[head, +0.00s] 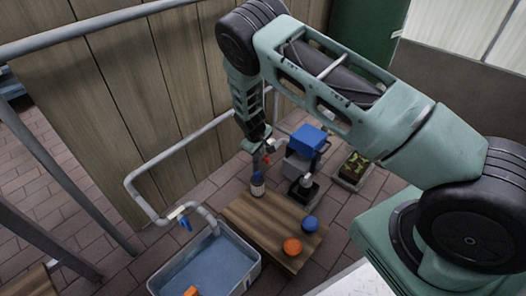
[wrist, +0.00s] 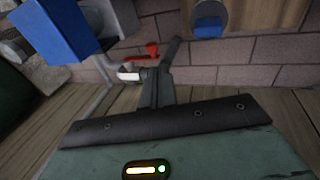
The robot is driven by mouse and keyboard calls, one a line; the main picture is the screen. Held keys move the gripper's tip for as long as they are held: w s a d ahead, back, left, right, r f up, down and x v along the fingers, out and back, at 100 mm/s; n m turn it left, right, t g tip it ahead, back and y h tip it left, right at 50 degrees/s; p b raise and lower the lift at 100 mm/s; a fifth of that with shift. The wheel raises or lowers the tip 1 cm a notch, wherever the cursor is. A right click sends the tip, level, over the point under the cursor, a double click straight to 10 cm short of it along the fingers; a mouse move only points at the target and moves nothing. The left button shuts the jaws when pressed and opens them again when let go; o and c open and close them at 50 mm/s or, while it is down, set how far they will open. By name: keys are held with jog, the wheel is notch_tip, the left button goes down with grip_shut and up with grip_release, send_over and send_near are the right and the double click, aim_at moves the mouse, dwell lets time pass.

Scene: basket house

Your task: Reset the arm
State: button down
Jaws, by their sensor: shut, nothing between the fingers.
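My arm reaches from the right across the head view and bends down at its elbow. My gripper (head: 266,156) hangs at its end, above the far side of a low wooden board. It is shut and empty, and it partly blends with the pipework behind it. In the wrist view my gripper (wrist: 171,52) shows its dark fingers together in front of brick-like floor tiles, with nothing held.
A water-filled tub (head: 250,271) lies front left. A red-handled valve (wrist: 151,49), pipe and blue box (head: 307,139) are close to my gripper.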

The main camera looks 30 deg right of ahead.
jog(key=a+p+v, duration=0.1)
jog(key=v, duration=0.5)
jog(key=shift+s+p, duration=0.25)
jog(key=shift+p, duration=0.1)
jog(key=s+a+r+g+y, duration=0.1)
jog(key=s+a+r+y, duration=0.1)
jog(key=s+a+r, duration=0.6)
jog(key=s+a+r+y, duration=0.2)
jog(key=s+a+r, duration=0.35)
jog(key=r, duration=0.55)
jog(key=s+a+r+n, duration=0.1)
jog(key=s+r, duration=0.3)
jog(key=s, duration=0.4)
jog(key=s+r+n+g, duration=0.1)
jog(key=s+r, duration=0.3)
jog(key=s, duration=0.3)
jog(key=s+a+r+n, duration=0.1)
jog(key=s+r, duration=0.3)
jog(key=s, duration=0.4)
notch_tip(320, 180, up, 34)
jog(key=p, duration=3.3)
jog(key=shift+s+d+f, duration=0.2)
jog(key=shift+s+d, duration=0.05)
jog(key=shift+d, duration=0.05)
